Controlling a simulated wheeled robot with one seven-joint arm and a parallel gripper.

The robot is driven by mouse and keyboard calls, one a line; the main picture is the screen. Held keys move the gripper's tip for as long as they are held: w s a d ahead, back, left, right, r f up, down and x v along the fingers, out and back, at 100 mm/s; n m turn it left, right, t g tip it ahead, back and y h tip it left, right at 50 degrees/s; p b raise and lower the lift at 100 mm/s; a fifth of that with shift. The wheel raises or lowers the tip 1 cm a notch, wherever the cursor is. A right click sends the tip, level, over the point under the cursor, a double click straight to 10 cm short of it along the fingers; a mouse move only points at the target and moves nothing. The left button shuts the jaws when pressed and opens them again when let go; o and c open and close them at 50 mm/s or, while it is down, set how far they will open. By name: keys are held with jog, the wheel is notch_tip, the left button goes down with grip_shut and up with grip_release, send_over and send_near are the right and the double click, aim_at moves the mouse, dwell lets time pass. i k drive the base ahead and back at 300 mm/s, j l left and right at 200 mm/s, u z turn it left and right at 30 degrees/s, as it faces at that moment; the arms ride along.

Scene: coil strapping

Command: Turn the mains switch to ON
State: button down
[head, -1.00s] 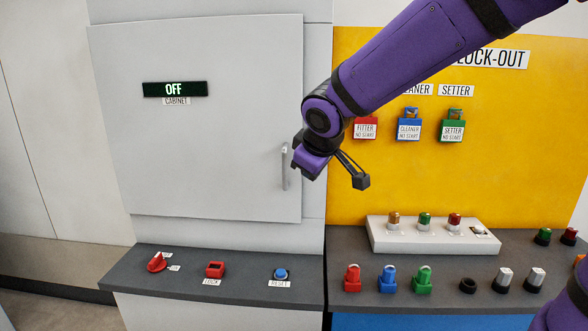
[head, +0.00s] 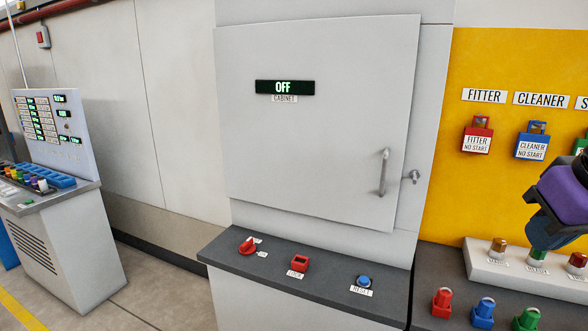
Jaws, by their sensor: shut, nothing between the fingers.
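The mains switch appears to be the red rotary knob (head: 247,246) at the left of the dark ledge below the cabinet. Two small white labels sit at its right side, too small to read surely; I cannot tell exactly which one its handle points at. The display (head: 285,87) on the cabinet door reads OFF in lit letters, with a CABINET label under it. My gripper (head: 548,232) is at the right edge, partly cut off, in front of the yellow board and well right of the knob. It is shut and empty.
The ledge (head: 318,289) also carries a red LOCK part (head: 299,263) and a blue RESET button (head: 364,281). The grey cabinet door (head: 320,150) is closed, its handle (head: 383,172) sticking out. Coloured padlock-like parts and lamps crowd the right. A control desk (head: 65,240) stands left.

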aim_at(247, 247)
jog(key=i+j, duration=0.2)
jog(key=j, duration=0.2)
jog(key=i+j+z, duration=0.1)
jog(key=j, duration=0.3)
jog(key=i+j, duration=0.25)
jog(key=j, duration=0.15)
